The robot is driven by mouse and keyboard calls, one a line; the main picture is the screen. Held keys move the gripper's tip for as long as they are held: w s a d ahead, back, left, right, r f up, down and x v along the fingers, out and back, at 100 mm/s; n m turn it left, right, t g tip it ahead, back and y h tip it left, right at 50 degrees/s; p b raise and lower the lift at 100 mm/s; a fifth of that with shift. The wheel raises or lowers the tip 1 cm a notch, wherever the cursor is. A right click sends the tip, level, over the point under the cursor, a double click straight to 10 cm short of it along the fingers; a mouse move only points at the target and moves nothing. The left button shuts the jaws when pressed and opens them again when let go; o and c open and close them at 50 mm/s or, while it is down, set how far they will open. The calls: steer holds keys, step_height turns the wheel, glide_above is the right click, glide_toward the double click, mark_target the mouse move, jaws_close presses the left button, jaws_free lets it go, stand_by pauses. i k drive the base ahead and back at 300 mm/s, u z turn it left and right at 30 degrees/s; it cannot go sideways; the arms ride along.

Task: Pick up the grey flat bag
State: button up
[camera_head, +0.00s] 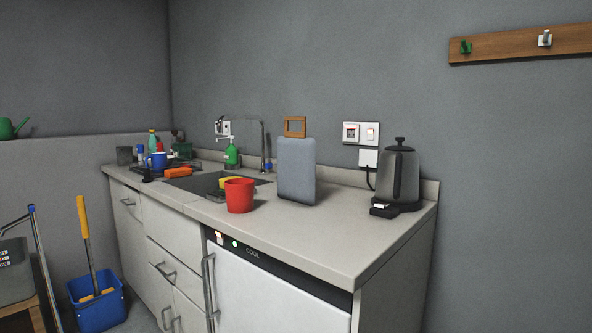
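A grey flat bag (296,170) stands upright on the kitchen counter (330,235), near the wall. It is a slim rounded rectangle with a mottled blue-grey surface. A small brown square frame (295,127) shows just above its top edge; I cannot tell whether it is joined to the bag or is on the wall behind. My gripper is not in view.
A red cup (239,195) stands left of the bag, in front of the sink (213,184). A grey kettle (398,178) stands to the right. The counter in front of the bag is clear. A blue bucket (97,309) stands on the floor at left.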

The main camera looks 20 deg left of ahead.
mark_target(295, 153)
steer(key=u, duration=0.25)
steer(key=i, duration=1.25)
steer(key=u, duration=0.2)
